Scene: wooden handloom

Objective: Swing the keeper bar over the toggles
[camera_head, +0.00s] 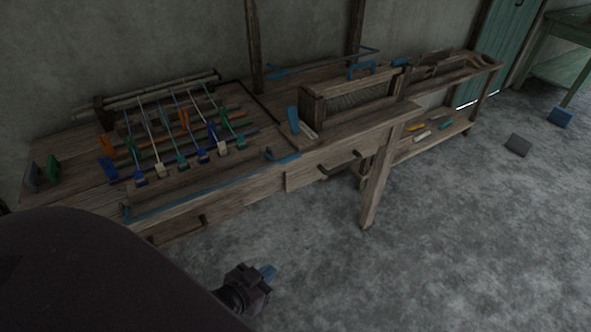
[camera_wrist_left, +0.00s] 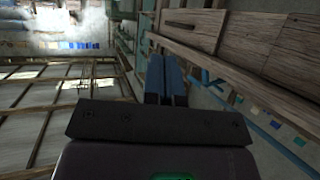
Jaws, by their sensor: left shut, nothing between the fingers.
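The keeper bar appears to be the long thin blue bar (camera_head: 200,194) along the front edge of the loom bench, with an upturned left end and a blue handle-like piece at its right end. Behind it, the toggles (camera_head: 182,160) stand in rows, with blue, green, orange and pale blocks on slanting rods. The bar lies in front of the toggles, not across them. My left gripper (camera_head: 267,273) is in front of and below the bench, apart from the bar. Its blue fingers (camera_wrist_left: 166,80) are together and empty in the left wrist view. My right gripper is not in view.
Drawers with dark handles (camera_head: 340,166) and a bench leg (camera_head: 376,185) face the open floor (camera_head: 440,250). A wooden reed frame (camera_head: 350,95) stands right of the toggles. Another blue bar (camera_head: 322,62) lies behind. My dark arm hides the lower left.

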